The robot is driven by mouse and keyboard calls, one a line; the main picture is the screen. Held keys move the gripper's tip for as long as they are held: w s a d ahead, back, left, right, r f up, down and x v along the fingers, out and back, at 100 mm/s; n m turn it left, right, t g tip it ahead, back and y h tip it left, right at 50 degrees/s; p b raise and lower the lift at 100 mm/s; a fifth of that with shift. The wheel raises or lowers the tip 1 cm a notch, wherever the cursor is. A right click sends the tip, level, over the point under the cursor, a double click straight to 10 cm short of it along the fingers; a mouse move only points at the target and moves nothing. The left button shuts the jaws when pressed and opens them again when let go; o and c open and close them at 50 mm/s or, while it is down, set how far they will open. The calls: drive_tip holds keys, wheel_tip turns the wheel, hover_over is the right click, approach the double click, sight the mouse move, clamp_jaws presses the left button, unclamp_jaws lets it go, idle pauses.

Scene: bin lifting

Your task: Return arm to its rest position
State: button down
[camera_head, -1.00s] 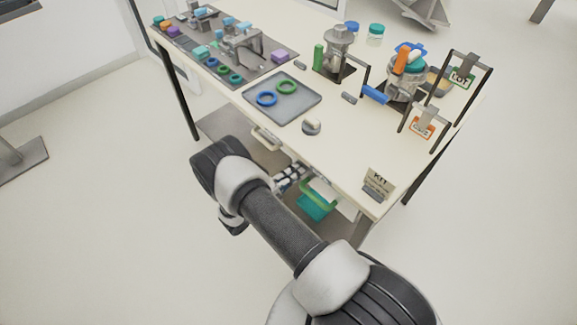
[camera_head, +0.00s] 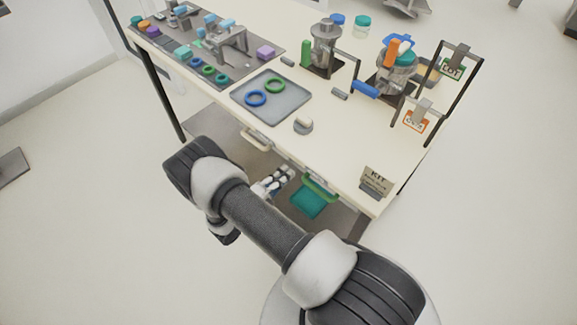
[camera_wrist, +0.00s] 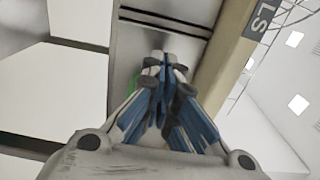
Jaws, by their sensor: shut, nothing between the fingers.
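My arm is bent in front of the table, with its elbow at the left. My gripper (camera_head: 276,180) is in front of the table's near edge, just below the tabletop and left of the teal bin (camera_head: 308,202). In the wrist view, the blue-padded fingers (camera_wrist: 165,62) are closed together with nothing held. The bin sits under the tabletop edge, with a green bar (camera_head: 320,189) along its top; whether it hangs or rests is unclear. A sliver of green (camera_wrist: 134,84) shows behind the fingers in the wrist view.
The cream table (camera_head: 225,130) is close to my arm. A drawer-like handle (camera_head: 256,138) is on the near edge.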

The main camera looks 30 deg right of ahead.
drive_tip(key=p+v, duration=0.1)
drive_tip(key=v, duration=0.7)
drive_tip(key=shift+a, duration=0.4)
drive_tip(key=shift+s, duration=0.1)
drive_tip(key=s+d+r+m+g+y, duration=0.2)
drive_tip(key=s+r+m+g+y, duration=0.15)
drive_tip(key=r+m, duration=0.85)
drive_tip(key=s+d+r+m+g+y, duration=0.15)
drive_tip(key=r+m+g+y, duration=0.3)
drive_tip(key=r+m, duration=0.65)
drive_tip(key=s+a+r+m+t+y, duration=0.2)
drive_tip(key=s+r+m+t+y, duration=0.1)
drive_tip(key=s+r+m, duration=0.4)
drive_tip(key=s+a+r+m+t+y, duration=0.3)
drive_tip(key=s+r+m+y, duration=0.3)
drive_tip(key=m, duration=0.4)
drive_tip(key=shift+s+r+t, duration=0.3)
drive_tip(key=shift+s+r, duration=0.6)
drive_tip(key=shift+r, duration=0.45)
